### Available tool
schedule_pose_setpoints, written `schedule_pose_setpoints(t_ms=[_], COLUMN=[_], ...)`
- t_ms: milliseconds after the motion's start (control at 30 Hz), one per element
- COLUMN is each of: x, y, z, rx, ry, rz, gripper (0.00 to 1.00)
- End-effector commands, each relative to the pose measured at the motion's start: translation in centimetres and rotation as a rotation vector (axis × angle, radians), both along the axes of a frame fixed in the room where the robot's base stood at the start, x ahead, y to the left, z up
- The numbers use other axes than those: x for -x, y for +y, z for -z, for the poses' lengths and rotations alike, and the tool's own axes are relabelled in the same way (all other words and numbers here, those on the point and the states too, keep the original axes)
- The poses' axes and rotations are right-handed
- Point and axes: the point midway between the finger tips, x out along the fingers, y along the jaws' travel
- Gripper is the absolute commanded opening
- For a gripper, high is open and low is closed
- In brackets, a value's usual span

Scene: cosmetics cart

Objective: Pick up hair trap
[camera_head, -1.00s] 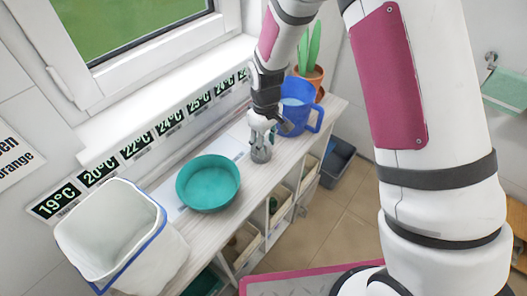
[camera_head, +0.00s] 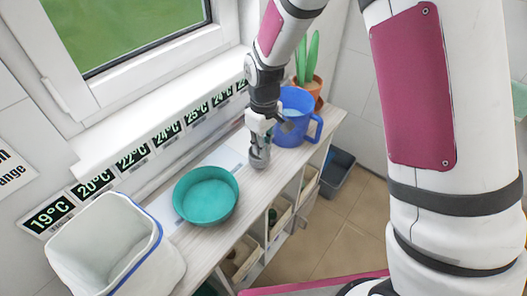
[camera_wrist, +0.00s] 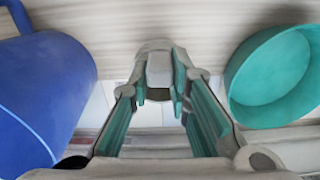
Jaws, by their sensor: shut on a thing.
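The hair trap is a small grey, rounded piece (camera_head: 260,158), held at the tip of my gripper (camera_head: 258,146) over the shelf top, between the teal bowl and the blue jug. In the wrist view, a pale grey piece (camera_wrist: 160,68) sits between the teal-padded fingers of my gripper (camera_wrist: 158,88), which are closed around it. The fingers hide part of it. It appears a little above the surface, though the gap underneath is hard to see.
The teal bowl (camera_head: 205,196) stands to the left and the blue jug (camera_head: 295,118) close on the right. A potted plant (camera_head: 308,84) is behind the jug. A white bin (camera_head: 110,245) is at the lower left. The window wall with temperature signs runs along the back.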

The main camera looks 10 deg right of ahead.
Motion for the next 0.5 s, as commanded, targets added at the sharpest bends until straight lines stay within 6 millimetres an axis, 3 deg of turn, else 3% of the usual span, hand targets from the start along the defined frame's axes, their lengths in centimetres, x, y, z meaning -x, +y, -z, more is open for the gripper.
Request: schedule_pose_setpoints(t_ms=[500], x=[12.6], y=[0.1], z=[-1.0], rx=[0.001], ry=[0.003], rz=[-0.002], gripper=[0.00])
